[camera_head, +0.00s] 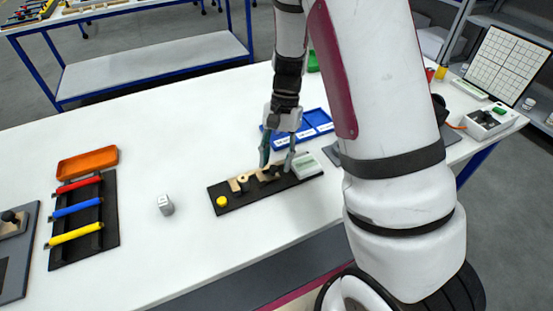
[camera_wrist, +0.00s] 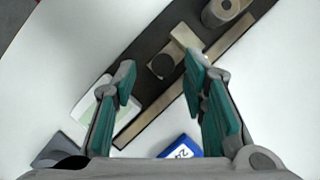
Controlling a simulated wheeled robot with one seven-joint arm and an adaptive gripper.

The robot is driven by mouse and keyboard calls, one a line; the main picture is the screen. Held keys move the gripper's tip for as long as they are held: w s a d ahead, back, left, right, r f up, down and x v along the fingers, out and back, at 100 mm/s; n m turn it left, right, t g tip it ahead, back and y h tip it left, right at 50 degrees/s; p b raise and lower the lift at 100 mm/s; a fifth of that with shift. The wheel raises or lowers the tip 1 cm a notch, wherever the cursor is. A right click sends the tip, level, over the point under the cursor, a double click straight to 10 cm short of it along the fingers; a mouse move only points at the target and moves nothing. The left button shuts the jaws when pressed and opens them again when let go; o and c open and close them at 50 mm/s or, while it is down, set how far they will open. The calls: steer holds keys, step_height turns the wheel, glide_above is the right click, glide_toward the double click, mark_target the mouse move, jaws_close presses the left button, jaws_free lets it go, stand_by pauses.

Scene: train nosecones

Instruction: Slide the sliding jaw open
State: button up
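A black board (camera_head: 232,201) on the white table carries light wooden blocks (camera_head: 238,185), which look like a clamp or vise with a sliding jaw. In the wrist view, a wooden block (camera_wrist: 184,38) stands on the board beside a dark round knob (camera_wrist: 162,66). A pale wooden strip (camera_wrist: 150,103) runs along the board's edge. I cannot tell for certain which block is the sliding jaw. My gripper (camera_head: 277,159) points down over the board. In the wrist view its green-padded fingers (camera_wrist: 160,64) are apart, with the knob between them and nothing visibly gripped.
A yellow ball (camera_head: 222,201) sits at the board's left end, a pale green-and-white box (camera_head: 306,166) at its right end. A blue tray (camera_head: 316,124) lies behind.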

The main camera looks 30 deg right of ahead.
steer(key=v, duration=1.1)
steer(key=shift+r, duration=0.2)
steer(key=shift+d, duration=0.1)
steer(key=s+a+r+n+t+h, duration=0.1)
steer(key=s+a+r+n+t, duration=0.25)
steer(key=s+r, duration=0.7)
steer(key=s+a+r+n+t+h, duration=0.2)
steer(key=s+n+t, duration=0.2)
steer(key=s, duration=0.7)
steer(key=shift+s+n, duration=0.2)
steer(key=shift+n, duration=0.55)
steer(key=shift+a+r, duration=0.1)
steer(key=shift+a, duration=0.05)
